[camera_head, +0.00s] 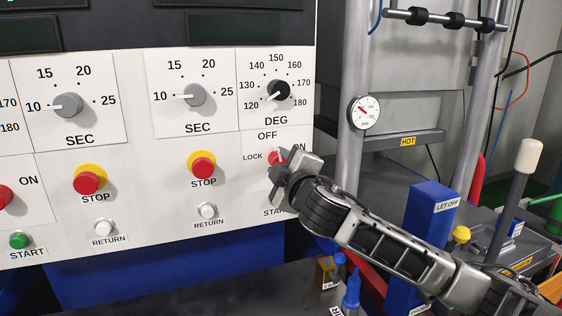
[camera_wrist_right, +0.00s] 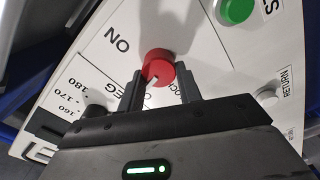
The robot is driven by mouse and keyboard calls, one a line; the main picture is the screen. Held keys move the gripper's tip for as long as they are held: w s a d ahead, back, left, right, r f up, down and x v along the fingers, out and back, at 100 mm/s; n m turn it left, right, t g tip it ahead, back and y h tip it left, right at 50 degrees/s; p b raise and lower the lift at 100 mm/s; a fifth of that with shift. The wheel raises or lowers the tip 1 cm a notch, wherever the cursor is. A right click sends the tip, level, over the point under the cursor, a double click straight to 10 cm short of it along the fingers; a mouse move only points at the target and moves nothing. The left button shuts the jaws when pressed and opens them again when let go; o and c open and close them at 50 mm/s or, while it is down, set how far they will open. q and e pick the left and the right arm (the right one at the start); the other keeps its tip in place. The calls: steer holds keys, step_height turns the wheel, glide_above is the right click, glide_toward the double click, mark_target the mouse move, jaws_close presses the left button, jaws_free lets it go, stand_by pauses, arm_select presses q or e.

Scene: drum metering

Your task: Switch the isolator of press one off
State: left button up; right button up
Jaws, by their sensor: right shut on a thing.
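The red isolator knob (camera_head: 275,157) is on the right part of the white panel (camera_head: 225,185), with OFF above it, LOCK to its left and ON to its right. My right gripper (camera_head: 283,164) is shut on this knob and hides part of it. In the right wrist view the red knob (camera_wrist_right: 158,66) sits between the fingers of the right gripper (camera_wrist_right: 160,88). Its white pointer seems to point towards the OFF side, away from ON. A second red knob (camera_head: 5,198) with an ON label is cut off at the left edge. No press number shows. My left gripper is not in view.
Red STOP buttons (camera_head: 202,167), white RETURN buttons (camera_head: 208,211) and a green START button (camera_head: 18,241) are on the panel. The dark DEG dial (camera_head: 278,91) is just above the isolator. A blue LET OFF block (camera_head: 432,225) and a lever (camera_head: 520,175) stand at right.

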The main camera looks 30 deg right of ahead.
steer(key=shift+n, duration=0.9)
steer(key=o, duration=1)
